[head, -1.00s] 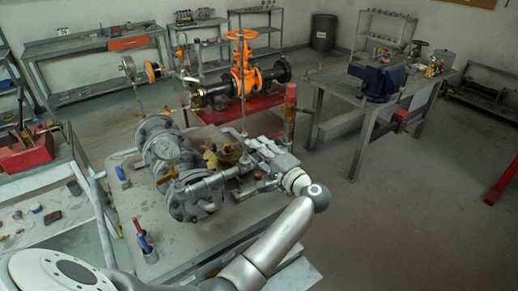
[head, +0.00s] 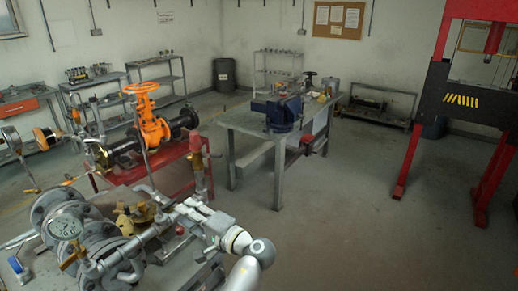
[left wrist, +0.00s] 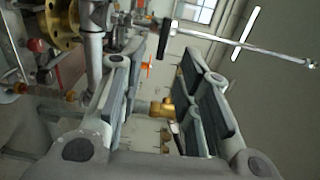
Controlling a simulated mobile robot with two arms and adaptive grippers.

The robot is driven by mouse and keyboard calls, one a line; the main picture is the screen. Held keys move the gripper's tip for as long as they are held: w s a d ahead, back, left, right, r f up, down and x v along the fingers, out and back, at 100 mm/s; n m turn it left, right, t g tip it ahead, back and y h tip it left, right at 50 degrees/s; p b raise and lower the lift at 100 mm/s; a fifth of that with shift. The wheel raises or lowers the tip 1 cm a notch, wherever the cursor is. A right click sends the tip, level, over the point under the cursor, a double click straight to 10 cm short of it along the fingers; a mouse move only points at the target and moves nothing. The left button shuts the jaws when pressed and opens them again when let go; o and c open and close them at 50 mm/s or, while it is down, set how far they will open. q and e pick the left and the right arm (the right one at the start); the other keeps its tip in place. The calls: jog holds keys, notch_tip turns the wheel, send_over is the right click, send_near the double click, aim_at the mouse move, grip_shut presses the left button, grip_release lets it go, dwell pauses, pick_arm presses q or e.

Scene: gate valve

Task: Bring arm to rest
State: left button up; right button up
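The orange gate valve (head: 152,125) with its handwheel stands on a red stand at left in the head view. A brass part (left wrist: 162,108) shows through the gap, behind. My right gripper is not in view.
A grey workbench with a blue vise (head: 276,113) stands at the middle. A red and black press frame (head: 462,95) is at right. Shelves (head: 157,75) and a dark bin (head: 224,74) line the back wall. The floor at centre right is clear.

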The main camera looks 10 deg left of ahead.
pick_arm(q)
jog(key=s+f+n+g+h, duration=0.2)
jog(key=s+f+h, duration=0.7)
jog(key=s+f, duration=0.9)
jog(key=s+d+g+h, duration=0.1)
jog(key=s+d+h, duration=0.75)
jog(key=s, duration=0.55)
notch_tip(320, 180, down, 32)
jog(key=s+g+b, duration=0.2)
jog(key=b, duration=0.3)
jog(key=s+a+f+g+b, duration=0.1)
jog(key=s+a+f+b, duration=0.1)
jog(key=s+f, duration=1.4)
notch_tip(320, 180, down, 3)
jog(key=shift+s+f+y+b, duration=0.1)
jog(key=shift+s+y+b, duration=0.2)
jog(key=shift+y+b, duration=0.25)
